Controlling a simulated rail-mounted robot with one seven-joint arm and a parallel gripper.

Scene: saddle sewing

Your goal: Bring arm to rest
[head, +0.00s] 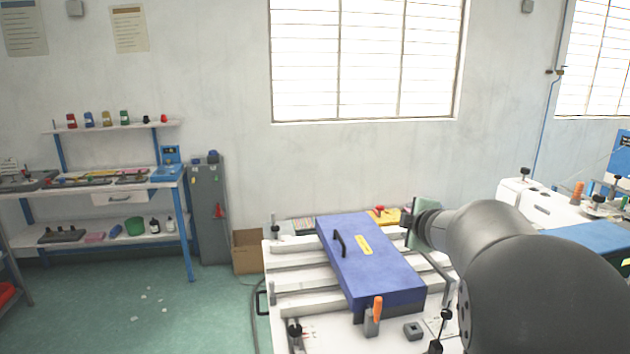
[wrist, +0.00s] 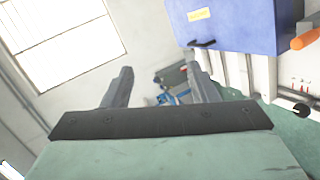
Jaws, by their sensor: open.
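My gripper (wrist: 160,72) shows in the wrist view with its two grey fingers spread apart and nothing between them. In the head view, my arm reaches in from the lower right and ends beside the right side of the blue case (head: 368,268). The fingers cannot be made out clearly there. The blue case has a black handle and a yellow label, and lies on a white slatted worktable (head: 290,283). The case also shows at the upper right of the wrist view (wrist: 232,22), apart from the fingers.
A white machine table (head: 540,205) stands at right. A shelf bench (head: 100,184), grey cabinet (head: 208,215) and cardboard box (head: 247,252) line the left wall.

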